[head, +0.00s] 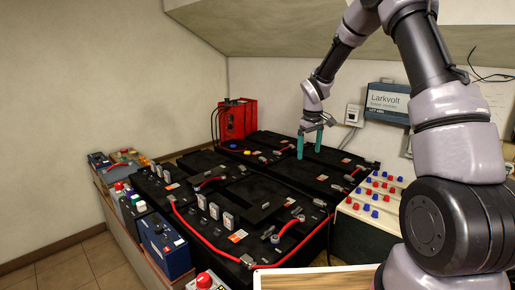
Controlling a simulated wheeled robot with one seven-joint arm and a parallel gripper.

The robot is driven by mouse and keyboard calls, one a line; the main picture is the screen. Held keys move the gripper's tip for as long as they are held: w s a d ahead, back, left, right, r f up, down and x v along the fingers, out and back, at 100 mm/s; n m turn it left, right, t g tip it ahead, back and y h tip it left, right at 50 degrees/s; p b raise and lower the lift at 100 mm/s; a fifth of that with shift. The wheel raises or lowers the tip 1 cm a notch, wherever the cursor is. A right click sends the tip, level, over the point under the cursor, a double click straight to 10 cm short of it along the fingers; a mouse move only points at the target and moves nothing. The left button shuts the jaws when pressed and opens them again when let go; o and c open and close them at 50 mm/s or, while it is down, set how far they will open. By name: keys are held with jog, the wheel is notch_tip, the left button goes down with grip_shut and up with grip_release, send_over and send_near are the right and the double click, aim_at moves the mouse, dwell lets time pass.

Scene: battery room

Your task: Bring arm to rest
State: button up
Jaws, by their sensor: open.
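My arm reaches in from the right in the head view and bends down over the black battery blocks (262,197). My gripper (309,151) hangs at its end with two teal fingers apart, pointing down. Nothing shows between the fingers. It is over the far part of the battery blocks; I cannot tell whether the fingertips touch the top.
Red cables (198,237) and terminals run over the batteries. A red box (238,119) stands behind. A blue box (163,246) stands at the front left. A pale panel with red and blue knobs (360,212) is at the right. A Larkvolt unit (388,103) hangs on the wall.

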jog(key=s+d+r+m+t, duration=0.1)
jog(key=s+d+r+m, duration=0.15)
jog(key=s+r, duration=0.65)
jog(key=s+d+r+m+t, duration=0.1)
jog(key=s+r+m+t, duration=0.15)
jog(key=s+r, duration=0.65)
jog(key=s+r+m+t+y, duration=0.1)
jog(key=s+r, duration=0.3)
jog(key=s, duration=0.4)
jog(key=s+r+m+t+y, duration=0.1)
jog(key=s+r+m, duration=0.3)
jog(key=s, duration=0.4)
jog(key=shift+s+r+m, duration=0.15)
jog(key=shift+r+m, duration=0.15)
